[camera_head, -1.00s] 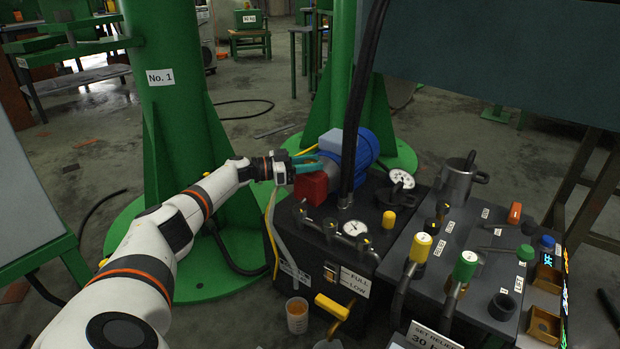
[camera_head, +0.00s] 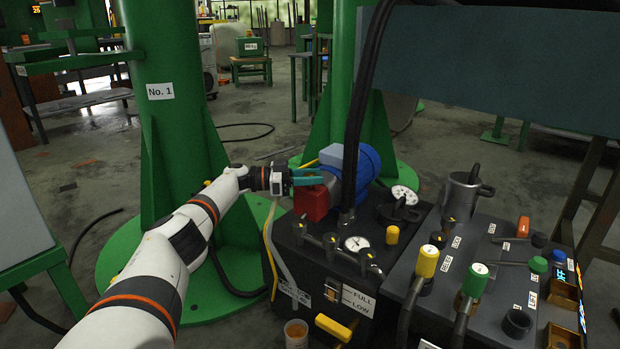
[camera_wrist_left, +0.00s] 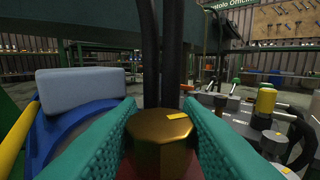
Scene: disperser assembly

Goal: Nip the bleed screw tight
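My left gripper (camera_head: 306,177) reaches in from the left, its teal fingers at the red block (camera_head: 312,202) beside the blue motor (camera_head: 362,160). In the left wrist view a brass hex head (camera_wrist_left: 160,135) with a small yellow mark, which I take to be the bleed screw, sits between the two teal fingers (camera_wrist_left: 160,112). The fingers lie against its two sides, so the gripper looks shut on it. The screw's lower part is hidden, and in the head view the fingers hide the screw. My right gripper is not in view.
Black hoses (camera_head: 358,110) rise just beyond the screw. The dark tank top carries a gauge (camera_head: 356,243), valve levers and a yellow cap (camera_head: 392,235). A green column (camera_head: 165,130) stands behind my arm.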

